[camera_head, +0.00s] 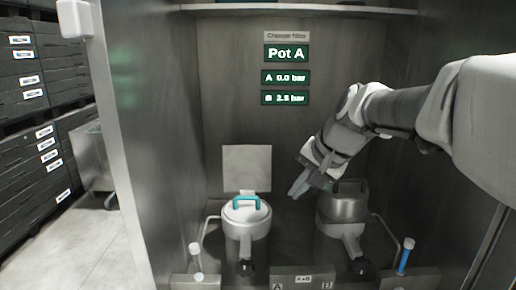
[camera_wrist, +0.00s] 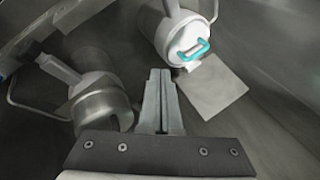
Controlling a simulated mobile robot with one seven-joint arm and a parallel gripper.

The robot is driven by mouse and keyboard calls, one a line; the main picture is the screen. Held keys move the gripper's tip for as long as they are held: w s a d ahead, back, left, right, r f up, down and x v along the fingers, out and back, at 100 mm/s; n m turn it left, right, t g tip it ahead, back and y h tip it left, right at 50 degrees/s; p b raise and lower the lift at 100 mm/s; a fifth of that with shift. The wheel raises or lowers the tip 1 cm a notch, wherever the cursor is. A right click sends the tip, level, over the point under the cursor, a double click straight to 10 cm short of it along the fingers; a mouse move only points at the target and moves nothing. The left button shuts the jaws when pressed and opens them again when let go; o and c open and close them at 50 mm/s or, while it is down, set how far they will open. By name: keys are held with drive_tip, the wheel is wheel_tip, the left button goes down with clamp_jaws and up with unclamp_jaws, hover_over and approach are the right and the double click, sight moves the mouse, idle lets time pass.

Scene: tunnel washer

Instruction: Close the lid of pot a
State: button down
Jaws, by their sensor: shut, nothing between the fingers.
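Pot A (camera_head: 244,232) is the metal pot on the left, with a white round top (camera_head: 246,210) and a teal handle (camera_head: 247,201). A flat grey square panel (camera_head: 247,166) stands upright just behind it; I cannot tell for sure whether it is the pot's lid. In the wrist view the white top (camera_wrist: 186,40) and the panel (camera_wrist: 212,86) lie at the upper right. My gripper (camera_head: 297,191) is shut and empty, in the air right of pot A. Its fingers (camera_wrist: 160,72) point between the two pots in the wrist view.
Bent pipes, a clear tube (camera_head: 195,258) and a blue tube (camera_head: 404,258) stand in front. Cabinet walls enclose both sides; a sign (camera_head: 286,54) reads "Pot A".

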sight(248, 165)
drive_tip(key=w+d+f+m+t+y+p, duration=0.15)
drive_tip(key=w+m+y+p, duration=0.55)
drive_tip(key=w, duration=2)
drive_tip(key=w+a+f+m+h+p, duration=0.1)
drive_tip(key=w+a+f+h+p, duration=0.1)
drive_tip(key=a, duration=0.5)
drive_tip(key=shift+w+a+f, duration=0.35)
drive_tip(key=shift+w+f, duration=0.05)
drive_tip(key=shift+w, duration=0.1)
drive_tip(key=shift+s+t+b, duration=0.15)
drive_tip(key=shift+t+b, duration=0.2)
drive_tip(key=shift+b, duration=0.65)
drive_tip(key=shift+s+r+b, duration=0.1)
drive_tip(key=shift+r+b, duration=0.15)
drive_tip(key=shift+b, duration=0.15)
